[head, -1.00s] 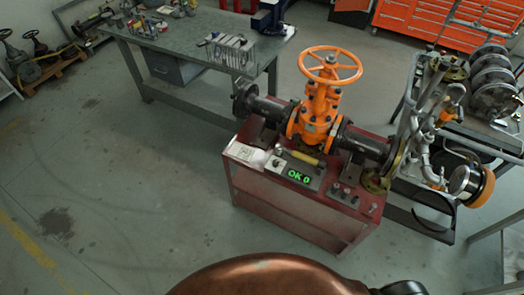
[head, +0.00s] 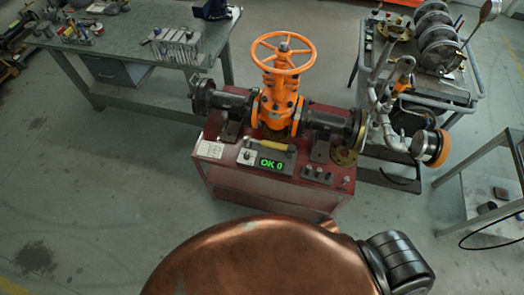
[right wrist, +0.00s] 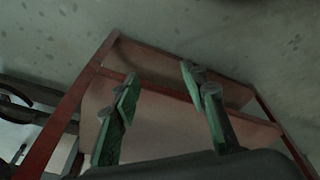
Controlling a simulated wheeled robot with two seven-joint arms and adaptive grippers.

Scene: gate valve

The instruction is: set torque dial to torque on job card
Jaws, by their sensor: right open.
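The control panel (head: 264,162) sits on top of the red stand (head: 262,191). Its green display (head: 271,163) reads "OK 0". A small pale dial (head: 246,156) is left of the display. A white job card (head: 210,149) lies at the panel's left; its text is too small to read. The orange gate valve (head: 275,100) with its handwheel stands upright behind the panel. My right gripper (right wrist: 160,85) is open and empty in the right wrist view, in front of the red stand's frame (right wrist: 66,125). My left gripper is not in view.
A yellow-handled tool (head: 277,147) lies behind the display. Small knobs (head: 316,174) are to its right. A grey workbench (head: 140,50) stands back left, and a cart (head: 428,88) with gauges and pipes back right. The floor at left is clear.

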